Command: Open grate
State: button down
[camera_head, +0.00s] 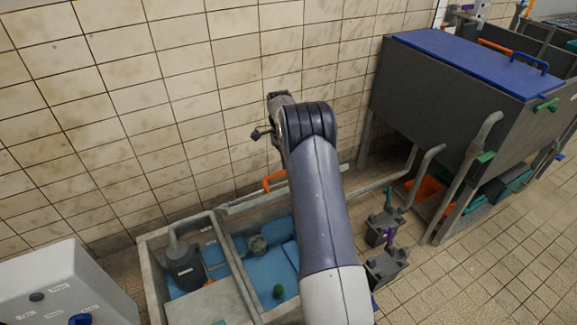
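I cannot clearly make out a grate. A concrete basin (152,262) with blue inside stands below my arm, against the tiled wall. A flat grey slab (212,304) covers its front left part. An orange handle (272,181) stands up at the basin's back edge, just left of my arm; what it is fixed to is hidden. My gripper (279,98) is at the far end of the arm, above the basin and near the wall, apart from the handle. Its fingers are not clearly visible.
A dark tank (440,88) with a blue lid (470,58) stands at the right, with grey pipes (478,150) before it. Grey pump units (385,262) stand on the floor right of the basin. A white box (60,288) is at lower left. Tiled floor is clear at lower right.

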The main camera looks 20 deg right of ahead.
jog(key=shift+w+a+f, duration=0.15)
jog(key=shift+w+f, duration=0.05)
jog(key=shift+f, duration=0.2)
jog(key=c, duration=1.9)
grip_release()
jog(key=shift+o, duration=0.9)
jog(key=shift+w+f, duration=0.15)
jog(key=o, duration=0.3)
jog(key=shift+r, duration=0.25)
jog(key=p+v, duration=0.1)
jog(key=v, duration=0.9)
jog(key=shift+w+r+p, duration=0.1)
jog(key=shift+r+p, duration=0.2)
jog(key=shift+f, duration=0.15)
